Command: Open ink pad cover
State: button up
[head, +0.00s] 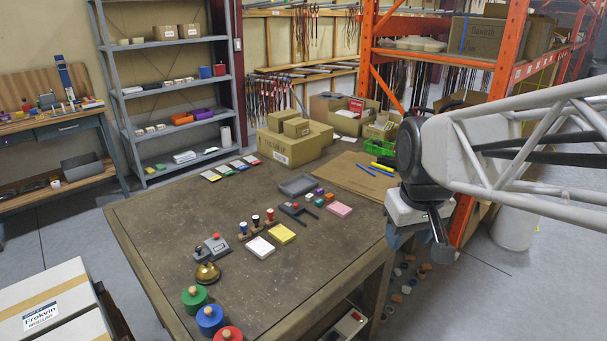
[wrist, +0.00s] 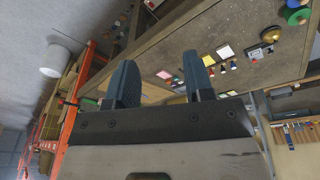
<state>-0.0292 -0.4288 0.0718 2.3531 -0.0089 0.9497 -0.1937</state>
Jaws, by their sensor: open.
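A flat grey case (head: 298,185), which looks like the ink pad with its cover down, lies toward the far side of the brown table (head: 160,235). A smaller dark grey piece (head: 291,208) lies just in front of it; I cannot tell exactly what it is. My gripper (head: 424,240) hangs off the table's right side, well apart from both. In the wrist view its two fingers (wrist: 158,65) stand apart with nothing between them. The wrist view shows the table tilted, with its items too small to identify the pad surely.
Several handled stamps (head: 256,221), a white pad (head: 258,248), a yellow pad (head: 281,234) and a pink pad (head: 338,209) stand near the case. A brass bell (head: 207,273) and round knobbed pieces (head: 210,318) are at the front. An orange rack (head: 505,90) stands behind my arm.

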jog(key=w+a+n, duration=0.2)
jog(key=w, duration=0.7)
jog(key=w+a+n, duration=0.2)
jog(key=w, duration=0.7)
jog(key=n+g, duration=0.2)
jog(key=n, duration=0.9)
send_over(296, 204)
jog(key=f, duration=2.5)
jog(key=shift+s+d+f, duration=0.1)
jog(key=shift+s+f, duration=0.15)
jog(key=shift+s, duration=0.05)
jog(key=shift+w+a+f, duration=0.2)
jog(key=shift+w+f, duration=0.05)
jog(key=shift+f, duration=0.1)
jog(key=shift+f, duration=0.1)
jog(key=shift+f, duration=3.8)
grip_shut()
